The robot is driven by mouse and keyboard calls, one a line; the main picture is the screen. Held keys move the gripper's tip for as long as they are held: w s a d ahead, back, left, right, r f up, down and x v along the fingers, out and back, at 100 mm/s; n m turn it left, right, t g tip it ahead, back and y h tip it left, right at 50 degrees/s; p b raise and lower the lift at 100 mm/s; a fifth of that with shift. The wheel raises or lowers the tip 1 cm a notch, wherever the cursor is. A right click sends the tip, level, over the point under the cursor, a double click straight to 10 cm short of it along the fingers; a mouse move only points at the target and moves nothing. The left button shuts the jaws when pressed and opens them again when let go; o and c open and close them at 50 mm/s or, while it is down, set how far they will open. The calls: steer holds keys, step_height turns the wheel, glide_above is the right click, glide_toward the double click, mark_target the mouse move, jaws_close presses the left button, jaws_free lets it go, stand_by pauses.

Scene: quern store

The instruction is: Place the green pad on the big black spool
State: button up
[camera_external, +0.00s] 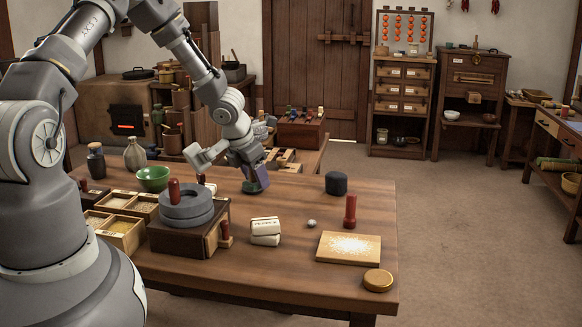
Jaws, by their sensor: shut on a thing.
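My gripper (255,179) points down over the back middle of the wooden table, shut on a small dark green pad (253,188). The pad shows just below the fingers, at or close above the tabletop; I cannot tell whether it touches. A dark, squat, round-topped cylinder (336,183), the only thing here that looks like the big black spool, stands upright to the right of my gripper, with a clear gap between them. Its top is bare. The fingers hide part of the pad.
A grey stone quern (187,207) on a wooden box stands left, beside a green bowl (153,178) and grain trays (122,232). Tabletop between gripper and cylinder is clear.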

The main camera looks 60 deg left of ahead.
steer(key=s+a+r+n+p, duration=0.1)
steer(key=a+n, duration=0.1)
steer(key=a, duration=0.4)
steer(key=s+a+r+n+y+p, duration=0.1)
steer(key=a+r+n, duration=0.1)
steer(key=a, duration=0.4)
steer(key=shift+a+r+n+g+p, duration=0.2)
steer(key=shift+n+g+p, duration=0.15)
steer(key=shift+n, duration=0.25)
steer(key=shift+s+a+y, duration=0.15)
steer(key=shift+a+y, duration=0.15)
steer(key=shift+a, duration=0.05)
steer(key=w+a+b, duration=0.1)
steer(key=w+a, duration=0.1)
steer(key=w, duration=0.2)
steer(key=w+a+f+b, duration=0.1)
steer(key=w+a, duration=0.2)
steer(key=w, duration=0.1)
steer(key=w+a+b, duration=0.1)
steer(key=w+a, duration=0.2)
steer(key=w, duration=0.1)
steer(key=shift+a+f, duration=0.15)
steer(key=shift+f, duration=0.2)
steer(key=shift+w+a, duration=0.4)
steer(key=shift+w, duration=0.1)
steer(key=shift+f+b, duration=0.85)
steer(key=shift+f, duration=0.75)
steer(key=shift+f, duration=0.2)
steer(key=o, duration=1.3)
